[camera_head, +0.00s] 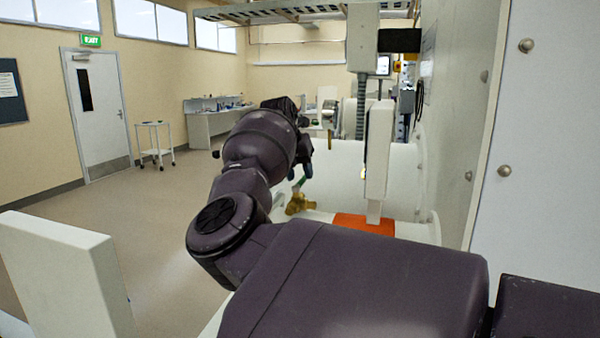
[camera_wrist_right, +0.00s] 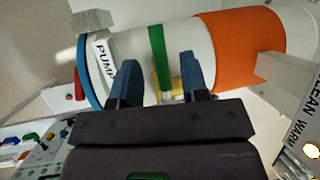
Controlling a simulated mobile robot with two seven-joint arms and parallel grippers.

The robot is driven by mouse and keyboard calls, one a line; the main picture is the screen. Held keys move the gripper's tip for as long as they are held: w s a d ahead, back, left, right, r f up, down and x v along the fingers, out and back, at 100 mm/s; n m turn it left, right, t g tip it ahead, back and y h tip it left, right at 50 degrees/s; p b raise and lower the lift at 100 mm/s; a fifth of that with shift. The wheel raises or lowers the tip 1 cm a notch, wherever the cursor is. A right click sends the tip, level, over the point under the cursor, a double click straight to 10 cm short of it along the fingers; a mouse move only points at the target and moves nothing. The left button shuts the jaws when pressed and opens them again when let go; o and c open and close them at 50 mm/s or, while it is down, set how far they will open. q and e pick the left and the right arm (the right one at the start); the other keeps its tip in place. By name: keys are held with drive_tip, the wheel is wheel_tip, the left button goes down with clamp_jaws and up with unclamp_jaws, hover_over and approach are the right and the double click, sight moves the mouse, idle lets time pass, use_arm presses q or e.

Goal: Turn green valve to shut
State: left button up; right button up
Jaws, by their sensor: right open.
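The green valve handle (camera_wrist_right: 159,58) is a flat green lever in the right wrist view. It lies across a white pipe, with the brass valve body (camera_wrist_right: 175,86) partly hidden behind the fingers. In the head view the brass valve body (camera_head: 299,204) shows, with a bit of the green handle (camera_head: 303,183) above it. My right gripper (camera_head: 302,172) is just above the valve in the head view. In the right wrist view my right gripper (camera_wrist_right: 162,78) is open, its blue fingers either side of the handle's line. Contact cannot be told. My left gripper is not in view.
The white pipe carries an orange band (camera_wrist_right: 240,45) and a PUMP label (camera_wrist_right: 104,58), with a blue ring (camera_wrist_right: 84,72) at its end. A white panel wall (camera_head: 450,130) stands close on the right. A trolley (camera_head: 154,143) stands far off; open floor (camera_head: 130,205) lies left.

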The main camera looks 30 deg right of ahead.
drive_tip(key=shift+d+f, duration=0.2)
drive_tip(key=shift+f, duration=0.25)
clamp_jaws()
